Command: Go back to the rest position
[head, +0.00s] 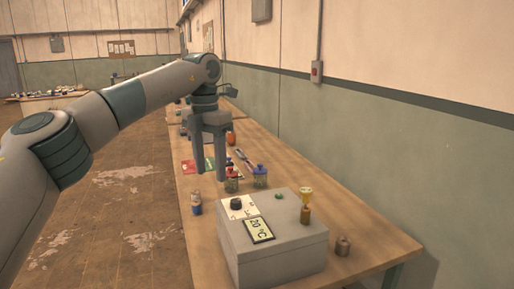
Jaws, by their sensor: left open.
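My left arm reaches in from the left, bent at the elbow. My left gripper (210,177) points down above the long wooden table (362,217), with its two fingers apart and nothing between them. It appears above and behind the grey box (285,262), which has a dial and a display reading 20 °C. My right gripper does not show.
Beside and behind the box are small jars (260,176), a small bottle (196,203) and an orange object (230,138). A yellow-topped piece (305,205) stands on the box. A brown weight (342,246) sits to its right. The wall runs along the table's right; open floor lies left.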

